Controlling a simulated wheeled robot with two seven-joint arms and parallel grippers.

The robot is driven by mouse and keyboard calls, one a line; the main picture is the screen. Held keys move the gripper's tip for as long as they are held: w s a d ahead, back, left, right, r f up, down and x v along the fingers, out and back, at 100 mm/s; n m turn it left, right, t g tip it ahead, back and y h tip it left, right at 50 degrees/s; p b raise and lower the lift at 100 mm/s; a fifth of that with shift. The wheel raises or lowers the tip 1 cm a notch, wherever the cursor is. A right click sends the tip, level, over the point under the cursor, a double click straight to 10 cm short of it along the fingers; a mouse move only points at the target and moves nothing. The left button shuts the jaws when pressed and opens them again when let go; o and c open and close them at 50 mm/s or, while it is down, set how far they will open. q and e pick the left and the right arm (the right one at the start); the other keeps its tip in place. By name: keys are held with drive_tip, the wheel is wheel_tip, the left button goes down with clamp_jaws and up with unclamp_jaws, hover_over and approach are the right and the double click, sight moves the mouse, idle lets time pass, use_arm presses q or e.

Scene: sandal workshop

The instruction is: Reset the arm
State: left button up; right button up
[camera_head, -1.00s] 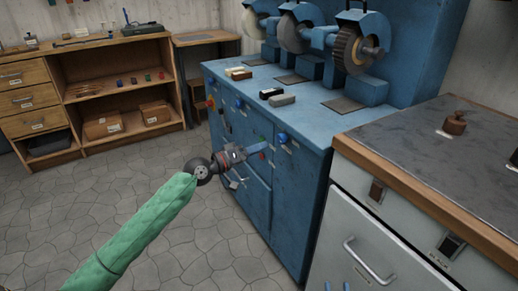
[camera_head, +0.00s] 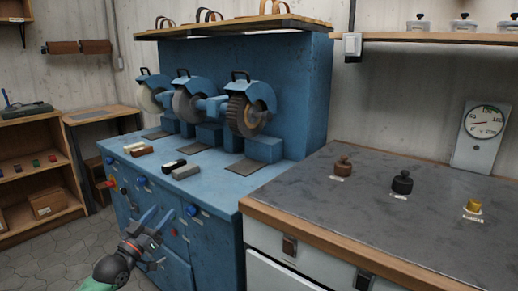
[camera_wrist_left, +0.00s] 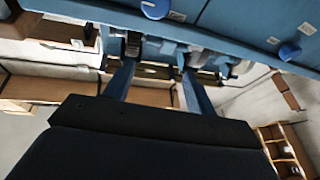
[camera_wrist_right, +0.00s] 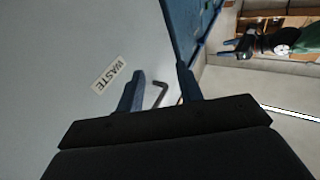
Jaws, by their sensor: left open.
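My left gripper (camera_head: 157,216) is in the lower left of the head view, in front of the blue grinding machine (camera_head: 212,230). Its two blue fingers are apart with nothing between them; they also show apart in the left wrist view (camera_wrist_left: 158,68). My right gripper (camera_wrist_right: 160,70) shows only in the right wrist view. Its fingers are apart, in front of a pale panel with a WASTE label (camera_wrist_right: 109,75). A dark bent handle (camera_wrist_right: 160,94) appears between the fingers, and I cannot tell how far beyond them it is.
The machine's front carries coloured knobs, and several wheels (camera_head: 240,112) stand on its top. A grey-topped bench (camera_head: 300,195) on the right holds a brown weight (camera_head: 342,166), a black weight (camera_head: 402,182) and a brass piece (camera_head: 473,207). Wooden shelving (camera_head: 35,165) stands at the left.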

use_arm(q)
drive_tip(key=s+d+f+n+y, duration=0.2)
drive_tip(key=s+d+f+y, duration=0.1)
drive_tip(key=s+d+f, duration=2.25)
drive_tip(key=s+a+r+g+y+p, duration=0.2)
drive_tip(key=s+a+r+g+p, duration=0.3)
drive_tip(key=s+g+p, duration=0.3)
drive_tip(key=s+a+r+g+y+p, duration=0.2)
drive_tip(key=s+a+r+g+p, duration=0.3)
drive_tip(key=s+g+p, duration=0.4)
drive_tip(key=s+r+p, duration=0.1)
drive_tip(key=p, duration=0.4)
drive_tip(key=shift+s+a+y, duration=0.15)
drive_tip(key=shift+s+y, duration=0.1)
drive_tip(key=shift+y, duration=0.15)
use_arm(e)
drive_tip(key=s+d+r+g+h, duration=0.2)
drive_tip(key=s+d+r+g, duration=0.2)
drive_tip(key=s+r+g, duration=0.2)
drive_tip(key=s+d+r+g+h, duration=0.2)
drive_tip(key=s+d+r+g, duration=0.3)
drive_tip(key=s+g, duration=0.6)
drive_tip(key=shift+s+d+r+h, duration=0.15)
drive_tip(key=shift+s+r+h, duration=0.15)
drive_tip(key=shift+s+r, duration=0.25)
